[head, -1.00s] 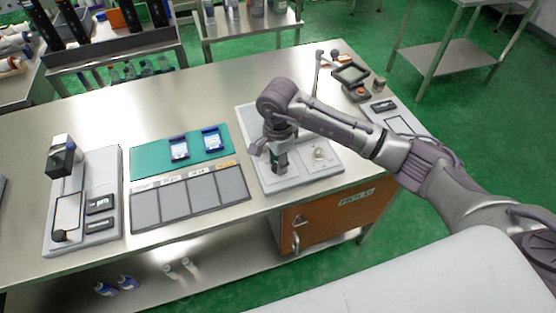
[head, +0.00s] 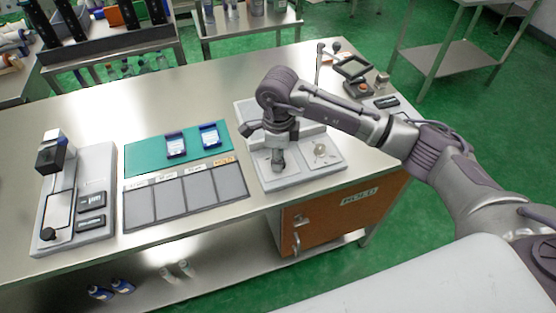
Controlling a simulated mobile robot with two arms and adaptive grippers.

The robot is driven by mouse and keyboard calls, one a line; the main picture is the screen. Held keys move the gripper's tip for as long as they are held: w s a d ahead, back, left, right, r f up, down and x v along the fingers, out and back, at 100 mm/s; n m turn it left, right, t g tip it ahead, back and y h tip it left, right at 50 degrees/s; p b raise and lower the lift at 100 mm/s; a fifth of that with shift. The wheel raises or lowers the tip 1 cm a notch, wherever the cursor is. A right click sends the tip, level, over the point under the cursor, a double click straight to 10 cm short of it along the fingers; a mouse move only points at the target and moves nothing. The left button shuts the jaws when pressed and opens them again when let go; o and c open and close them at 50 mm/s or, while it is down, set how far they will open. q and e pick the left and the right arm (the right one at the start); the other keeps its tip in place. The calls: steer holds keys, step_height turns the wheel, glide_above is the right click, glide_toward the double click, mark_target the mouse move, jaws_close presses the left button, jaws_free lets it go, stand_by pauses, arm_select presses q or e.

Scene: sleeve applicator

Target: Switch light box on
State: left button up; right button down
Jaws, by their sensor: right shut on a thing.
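No part is clearly marked as the light box. A grey slab with a black plate (head: 387,102) lies at the table's right end, mostly hidden behind my right arm. Beside it stands a dark framed device (head: 357,90) with an orange button. My right gripper (head: 278,160) points down over the left pad of a pale two-pad station (head: 316,172). It is shut on a small grey thing (head: 278,163), partly hidden by the fingers; I cannot tell what it is or whether it touches the pad. My left gripper is not in view.
A grey device with a black-topped post (head: 100,171) stands at the left. A green mat (head: 143,157) with two blue-and-white items and a row of grey pads (head: 200,190) lie in the middle. The steel table's back is clear. An orange-brown cabinet (head: 335,222) hangs below.

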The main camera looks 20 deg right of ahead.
steer(key=m+b, duration=0.1)
steer(key=m, duration=0.2)
steer(key=shift+m, duration=0.4)
steer(key=shift+m+b, duration=0.85)
steer(key=shift+m, duration=0.85)
steer(key=shift+w, duration=0.1)
steer(key=c, duration=0.8)
jaws_free()
steer(key=shift+r, duration=0.1)
step_height(320, 180, up, 12)
steer(key=shift+f, duration=0.1)
